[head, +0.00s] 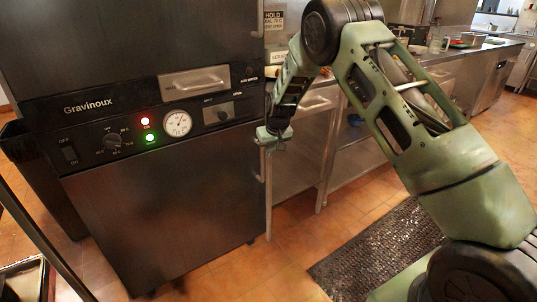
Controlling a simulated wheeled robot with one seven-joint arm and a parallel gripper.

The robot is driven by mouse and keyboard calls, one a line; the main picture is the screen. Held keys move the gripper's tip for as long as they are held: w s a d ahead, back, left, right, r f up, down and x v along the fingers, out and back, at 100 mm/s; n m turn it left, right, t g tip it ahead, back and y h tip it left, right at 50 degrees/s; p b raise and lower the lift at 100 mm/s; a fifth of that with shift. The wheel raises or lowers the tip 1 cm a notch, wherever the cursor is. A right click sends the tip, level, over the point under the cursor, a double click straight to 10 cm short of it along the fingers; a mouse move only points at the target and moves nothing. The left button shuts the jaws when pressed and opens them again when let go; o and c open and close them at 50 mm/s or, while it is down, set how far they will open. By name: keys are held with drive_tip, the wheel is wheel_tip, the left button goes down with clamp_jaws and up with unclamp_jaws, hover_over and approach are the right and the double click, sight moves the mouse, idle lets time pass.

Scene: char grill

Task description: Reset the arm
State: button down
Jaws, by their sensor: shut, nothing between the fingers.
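The cabinet has a control panel with a dial gauge (178,123), a knob (112,139) and lit lamps. A steel counter (460,52) runs along the back right. A black perforated mat (375,250) lies on the tiled floor. A dark bin (45,175) stands at left.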

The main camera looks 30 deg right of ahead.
drive_tip(key=v, duration=0.6)
drive_tip(key=s+a+r+n+g+y+p, duration=0.1)
drive_tip(key=s+a+r+n+p, duration=0.15)
drive_tip(key=s+a+r, duration=0.6)
drive_tip(key=s+a+r+n+g+y+p, duration=0.1)
drive_tip(key=s+a+r+p, duration=0.3)
drive_tip(key=s+a, duration=0.65)
drive_tip(key=s+a+r+n+p, duration=0.1)
drive_tip(key=s+r, duration=0.1)
drive_tip(key=s, duration=0.7)
drive_tip(key=s+a+r+n+g+p, duration=0.1)
drive_tip(key=s+r+n, duration=0.1)
drive_tip(key=s, duration=0.7)
drive_tip(key=s+a+r+n+g+h+p, duration=0.1)
drive_tip(key=s+r, duration=0.3)
drive_tip(key=s, duration=0.5)
drive_tip(key=shift+a+p, duration=0.3)
drive_tip(key=shift+p, duration=0.2)
drive_tip(key=shift+r+n, duration=0.1)
drive_tip(key=shift+n, duration=0.15)
